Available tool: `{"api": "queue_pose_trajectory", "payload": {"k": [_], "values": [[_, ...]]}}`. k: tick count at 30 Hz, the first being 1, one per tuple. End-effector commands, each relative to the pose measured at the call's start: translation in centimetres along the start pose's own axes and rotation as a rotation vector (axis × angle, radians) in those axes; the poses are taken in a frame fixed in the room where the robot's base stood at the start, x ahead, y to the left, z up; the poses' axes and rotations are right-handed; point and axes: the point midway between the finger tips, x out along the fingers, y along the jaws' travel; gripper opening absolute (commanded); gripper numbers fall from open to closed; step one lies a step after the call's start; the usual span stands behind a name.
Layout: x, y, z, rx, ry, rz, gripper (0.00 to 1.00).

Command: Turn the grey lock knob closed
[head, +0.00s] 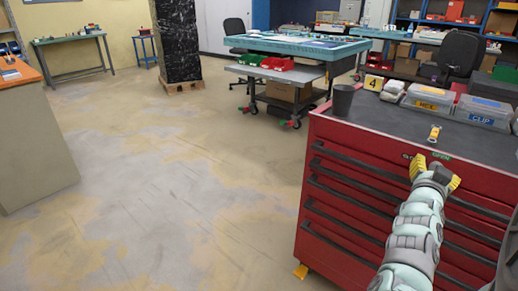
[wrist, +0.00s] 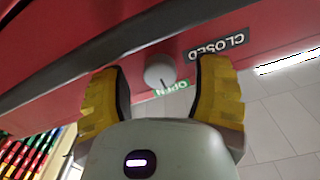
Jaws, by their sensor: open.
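The grey lock knob (wrist: 159,70) is round and sits on the red cabinet front in the wrist view. A dark mark on its face points down toward the green OPEN label (wrist: 172,88). The black CLOSED label (wrist: 215,48) is to its upper right and appears upside down. My gripper (wrist: 160,74) is open, with one yellow finger on each side of the knob and a visible gap on both sides. In the head view my gripper (head: 434,174) is at the cabinet's upper front edge, below the OPEN label (head: 441,155); the knob is hidden there.
The red drawer cabinet (head: 340,216) has several dark handles. On its top are a dark cup (head: 343,99), a yellow number 4 sign (head: 373,83), clear boxes labelled HEX (head: 429,97) and CLIP (head: 485,111), and a small yellow-and-white item (head: 434,133). The floor to the left is free.

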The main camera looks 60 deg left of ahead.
Motion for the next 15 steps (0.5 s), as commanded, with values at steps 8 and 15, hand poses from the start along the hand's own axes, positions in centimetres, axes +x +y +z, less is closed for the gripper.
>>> {"api": "queue_pose_trajectory", "payload": {"k": [8, 15], "values": [[-0.02, 0.06, -0.03, 0.000, 0.001, 0.001, 0.53], [-0.03, 0.03, -0.03, 0.000, 0.001, 0.001, 0.28]]}}
